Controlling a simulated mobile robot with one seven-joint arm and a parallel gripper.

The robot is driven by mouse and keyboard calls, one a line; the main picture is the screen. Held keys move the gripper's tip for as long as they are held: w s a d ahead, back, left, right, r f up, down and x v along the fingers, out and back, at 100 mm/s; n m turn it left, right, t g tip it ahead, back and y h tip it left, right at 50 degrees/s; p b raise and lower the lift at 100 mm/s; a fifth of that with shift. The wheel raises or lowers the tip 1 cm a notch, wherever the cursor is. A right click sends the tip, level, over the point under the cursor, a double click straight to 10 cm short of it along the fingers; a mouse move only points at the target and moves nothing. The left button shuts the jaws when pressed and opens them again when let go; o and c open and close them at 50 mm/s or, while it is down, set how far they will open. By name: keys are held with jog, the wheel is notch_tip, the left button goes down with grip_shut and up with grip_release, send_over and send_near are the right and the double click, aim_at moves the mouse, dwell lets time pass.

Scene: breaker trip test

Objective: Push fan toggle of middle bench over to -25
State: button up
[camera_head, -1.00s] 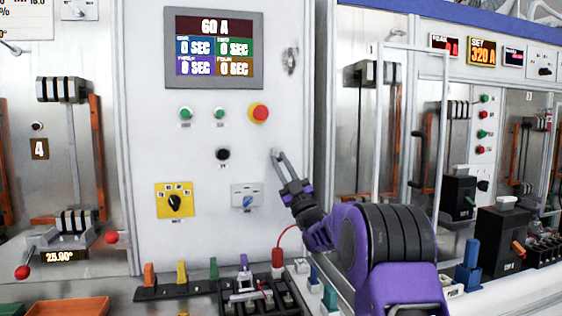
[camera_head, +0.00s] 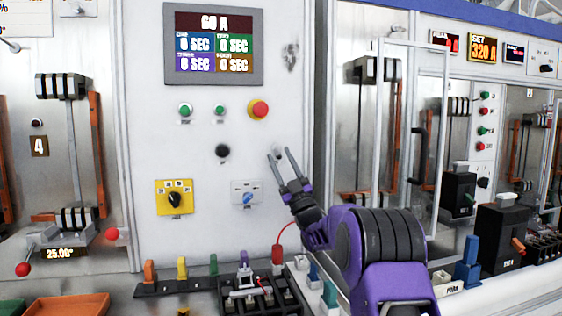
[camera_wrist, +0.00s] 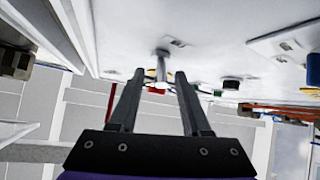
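The middle bench is the white panel (camera_head: 240,130) with the 60 A display (camera_head: 213,46). On its right side, a small metal toggle (camera_head: 276,150) sticks out of the panel, partly hidden by my fingertips. No readable label shows by it. My gripper (camera_head: 279,154) is open in front of it, its two fingers spread and pointing up toward the panel. In the wrist view, the toggle (camera_wrist: 161,66) stands between and just beyond the fingertips of my gripper (camera_wrist: 158,76). I see no clear contact, and I cannot tell the toggle's angle.
A red emergency button on a yellow ring (camera_head: 258,110), green buttons, a black knob (camera_head: 222,151), a yellow rotary switch (camera_head: 174,197) and a blue selector (camera_head: 247,197) are on the panel. A clear-door frame (camera_head: 445,150) stands right of my arm. Coloured connectors line the bench below.

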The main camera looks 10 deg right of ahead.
jog(key=shift+s+d+f, duration=0.1)
jog(key=shift+s+f, duration=0.2)
jog(key=shift+f, duration=0.15)
jog(key=s+d+f, duration=0.1)
jog(key=s+d, duration=0.2)
jog(key=s, duration=0.3)
jog(key=s+d+f, duration=0.2)
jog(key=s+d, duration=0.1)
jog(key=s, duration=0.4)
jog(key=shift+d, duration=0.25)
